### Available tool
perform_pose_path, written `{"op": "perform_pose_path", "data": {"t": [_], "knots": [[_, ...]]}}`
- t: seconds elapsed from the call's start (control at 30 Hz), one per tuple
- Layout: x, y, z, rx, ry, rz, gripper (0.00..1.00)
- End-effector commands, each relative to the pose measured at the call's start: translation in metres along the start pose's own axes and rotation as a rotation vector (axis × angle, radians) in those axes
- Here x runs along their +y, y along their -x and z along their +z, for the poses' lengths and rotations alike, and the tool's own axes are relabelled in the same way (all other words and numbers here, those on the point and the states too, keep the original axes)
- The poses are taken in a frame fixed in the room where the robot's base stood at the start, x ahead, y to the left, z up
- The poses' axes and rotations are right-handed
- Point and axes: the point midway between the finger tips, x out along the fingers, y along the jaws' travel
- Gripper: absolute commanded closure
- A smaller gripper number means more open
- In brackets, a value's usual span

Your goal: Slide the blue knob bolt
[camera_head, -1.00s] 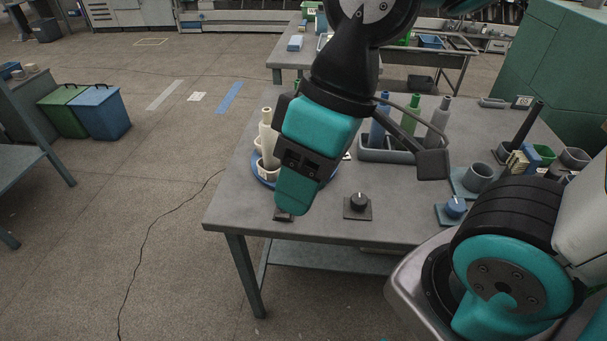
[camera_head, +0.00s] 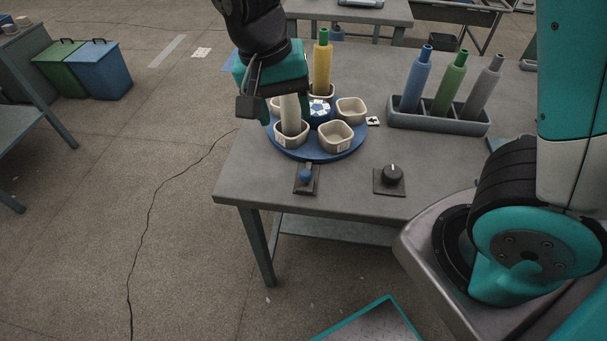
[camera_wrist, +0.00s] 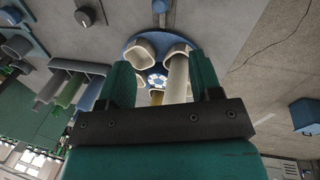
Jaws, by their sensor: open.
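The blue knob bolt (camera_head: 305,175) is a small blue knob on a dark plate near the table's front left edge. In the wrist view a blue piece of it (camera_wrist: 160,6) shows at the top edge, partly cut off. My gripper (camera_head: 283,100) is above the left side of the blue turntable, behind the bolt and apart from it. In the wrist view my gripper (camera_wrist: 162,78) is open, with a cream cone (camera_wrist: 177,78) showing between its fingers. I cannot tell whether the fingers touch the cone.
The blue turntable (camera_head: 310,156) carries several cream cups and a yellow cone (camera_head: 322,68). A black dial (camera_head: 392,174) stands right of the bolt. A grey rack (camera_head: 440,122) holds blue, green and grey cones. The table front between bolt and dial is clear.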

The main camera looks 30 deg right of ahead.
Motion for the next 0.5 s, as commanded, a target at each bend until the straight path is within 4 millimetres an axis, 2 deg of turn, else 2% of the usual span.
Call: {"op": "perform_pose_path", "data": {"t": [0.17,0.5], "knots": [[0.001,-0.032,0.002,-0.005,0.003,0.006,0.41],[-0.001,-0.11,0.002,-0.004,0.006,0.004,0.41]]}}
